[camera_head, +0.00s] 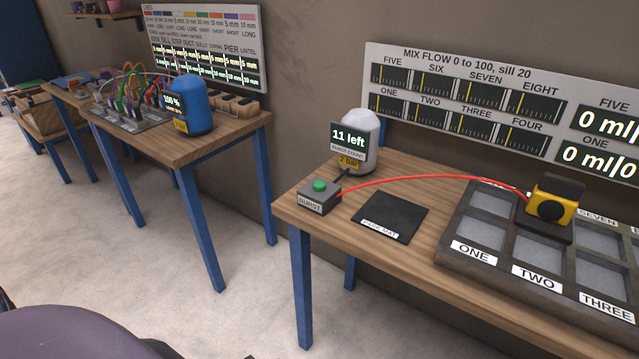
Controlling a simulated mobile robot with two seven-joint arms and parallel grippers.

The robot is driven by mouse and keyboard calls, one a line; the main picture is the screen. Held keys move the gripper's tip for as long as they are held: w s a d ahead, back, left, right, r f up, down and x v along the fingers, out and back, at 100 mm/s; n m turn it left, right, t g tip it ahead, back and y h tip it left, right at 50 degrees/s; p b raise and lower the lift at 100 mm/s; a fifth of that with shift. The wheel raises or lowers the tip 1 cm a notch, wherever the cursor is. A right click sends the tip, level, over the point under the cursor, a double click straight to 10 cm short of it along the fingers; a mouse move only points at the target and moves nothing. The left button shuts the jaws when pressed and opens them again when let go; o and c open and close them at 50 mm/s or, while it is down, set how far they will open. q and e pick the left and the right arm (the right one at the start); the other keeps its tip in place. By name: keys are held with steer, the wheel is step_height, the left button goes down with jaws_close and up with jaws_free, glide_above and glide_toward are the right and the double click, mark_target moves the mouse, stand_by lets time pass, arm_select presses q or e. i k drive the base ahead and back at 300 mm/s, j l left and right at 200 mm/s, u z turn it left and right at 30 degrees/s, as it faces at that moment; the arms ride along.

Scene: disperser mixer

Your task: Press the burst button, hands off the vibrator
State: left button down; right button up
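The burst button (319,186) is a green cap on a grey box labelled BURST (318,199), near the left corner of the right wooden table. A red hose runs from beside this box to a yellow and black device (551,203), which looks like the vibrator. That device stands on the dark compartment tray, around the back of compartment TWO. A white canister (362,133) behind the button carries a display reading "11 left" (348,140) and a "2 bar" label. Neither of my grippers shows in this view.
A black park mat (381,217) lies empty between the box and the tray (452,250). The wall panel MIX FLOW (470,88) hangs behind. A left table (215,140) holds a blue canister (190,105) and several coloured cables. Floor between the tables is clear.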

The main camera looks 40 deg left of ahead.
mark_target(318, 186)
steer(key=j+z, duration=0.25)
steer(key=j, duration=0.3)
steer(key=j+z, duration=0.3)
steer(key=j, duration=0.3)
steer(key=j+z, duration=0.25)
steer(key=j, duration=0.3)
steer(key=k+j+z, duration=0.25)
steer(key=j, duration=0.25)
steer(key=i+j, duration=0.05)
steer(key=i, duration=0.05)
